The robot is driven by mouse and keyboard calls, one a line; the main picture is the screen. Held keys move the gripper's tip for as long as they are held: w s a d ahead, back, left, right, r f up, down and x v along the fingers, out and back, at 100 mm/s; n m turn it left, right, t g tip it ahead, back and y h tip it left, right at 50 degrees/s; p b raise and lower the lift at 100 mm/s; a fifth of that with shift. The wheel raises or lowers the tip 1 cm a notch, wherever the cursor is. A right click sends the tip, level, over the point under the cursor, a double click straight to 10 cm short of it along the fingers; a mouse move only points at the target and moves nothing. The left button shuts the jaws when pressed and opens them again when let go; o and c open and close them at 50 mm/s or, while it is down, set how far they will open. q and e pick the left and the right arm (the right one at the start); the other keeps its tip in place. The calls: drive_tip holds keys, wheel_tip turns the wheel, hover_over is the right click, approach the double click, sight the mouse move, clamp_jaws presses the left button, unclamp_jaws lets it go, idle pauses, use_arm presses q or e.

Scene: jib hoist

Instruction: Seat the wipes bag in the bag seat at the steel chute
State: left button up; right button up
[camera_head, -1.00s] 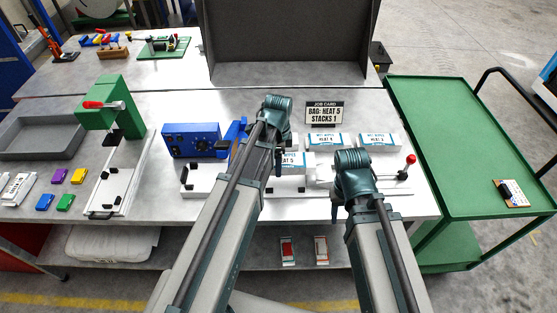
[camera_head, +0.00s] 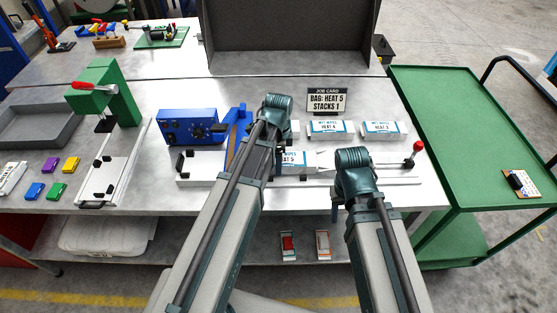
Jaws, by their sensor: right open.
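The wipes bag marked 5 (camera_head: 294,159), white with a blue label, shows just right of my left wrist, over the long white fixture. The fixture's pale metal part, seemingly the steel chute (camera_head: 326,160), is right of the bag. The bag seat is not clearly visible behind my arm and the bag. My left gripper (camera_head: 270,172) is by the bag's left end. Its jaws are mostly hidden, so its grip cannot be made out. My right gripper (camera_head: 335,204) is open and empty, in front of the fixture near the bench's front edge.
Wipes bags marked 4 (camera_head: 330,128) and 3 (camera_head: 382,129) lie behind the fixture, before the job card (camera_head: 327,101). A red-knobbed lever (camera_head: 417,148) stands at right. A blue box (camera_head: 188,128) and green press (camera_head: 103,92) are at left. A green cart (camera_head: 450,110) is at right.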

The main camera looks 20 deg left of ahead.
use_arm(q)
drive_tip(key=shift+f+b, duration=0.35)
drive_tip(key=shift+f, duration=0.25)
idle(0.5)
drive_tip(key=o, duration=1.2)
drive_tip(key=shift+c, duration=0.2)
drive_tip(key=shift+r, duration=0.15)
wheel_tip(320, 180, up, 14)
drive_tip(key=p, duration=1.3)
drive_tip(key=shift+f+p, duration=0.2)
drive_tip(key=shift+p, duration=0.2)
drive_tip(key=s+d+f+n+y+b, duration=0.1)
drive_tip(key=s+d+f+n+b, duration=0.3)
drive_tip(key=s+d+n, duration=0.6)
drive_tip(key=s+n, duration=0.1)
drive_tip(key=s, duration=0.3)
drive_tip(key=shift+s+d, duration=0.15)
drive_tip(key=shift+d, duration=0.1)
